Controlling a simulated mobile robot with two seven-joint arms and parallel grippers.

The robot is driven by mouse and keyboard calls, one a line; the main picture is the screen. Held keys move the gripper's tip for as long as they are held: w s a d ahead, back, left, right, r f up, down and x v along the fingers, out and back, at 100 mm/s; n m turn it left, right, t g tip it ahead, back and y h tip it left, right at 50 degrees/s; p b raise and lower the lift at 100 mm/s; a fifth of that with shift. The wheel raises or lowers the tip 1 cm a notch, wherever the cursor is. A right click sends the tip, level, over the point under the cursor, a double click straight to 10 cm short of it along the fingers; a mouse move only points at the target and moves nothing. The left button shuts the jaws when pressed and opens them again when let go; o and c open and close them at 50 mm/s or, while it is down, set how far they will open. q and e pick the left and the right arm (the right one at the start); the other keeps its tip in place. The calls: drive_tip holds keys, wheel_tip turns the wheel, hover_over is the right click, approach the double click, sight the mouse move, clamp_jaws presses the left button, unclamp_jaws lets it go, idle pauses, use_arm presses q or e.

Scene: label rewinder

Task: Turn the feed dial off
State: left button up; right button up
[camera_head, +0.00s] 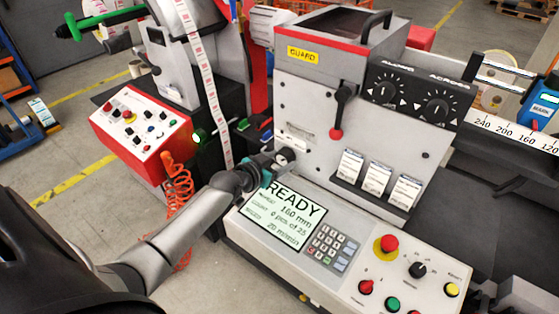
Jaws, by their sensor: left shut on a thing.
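My left arm comes in from the lower left. The knob sits below a small label plate (294,134), whose text is too small to read. The gripper hides part of the knob, so I cannot tell its pointer position. My right gripper is not in view.
A red-knobbed lever (336,133) hangs right of the dial. Below are the READY screen (285,212), the keypad (332,245) and a red stop button (387,244). Paper web (211,95) runs down at left. Two black dials (382,92) sit upper right.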

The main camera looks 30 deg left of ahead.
use_arm(q)
drive_tip(key=shift+a+f+n+h+b, duration=0.15)
drive_tip(key=shift+n+h+b, duration=0.4)
drive_tip(key=shift+b, duration=0.35)
drive_tip(key=n+h+b, duration=0.2)
drive_tip(key=n+b, duration=0.1)
drive_tip(key=b, duration=0.3)
drive_tip(key=shift+f, duration=0.15)
drive_tip(key=shift+r+n+h+b, duration=0.3)
drive_tip(key=shift+n+b, duration=0.35)
drive_tip(key=shift+b, duration=0.7)
drive_tip(key=shift+f, duration=0.1)
drive_tip(key=o, duration=1.4)
drive_tip(key=shift+s+a, duration=0.1)
drive_tip(key=shift+v, duration=7.55)
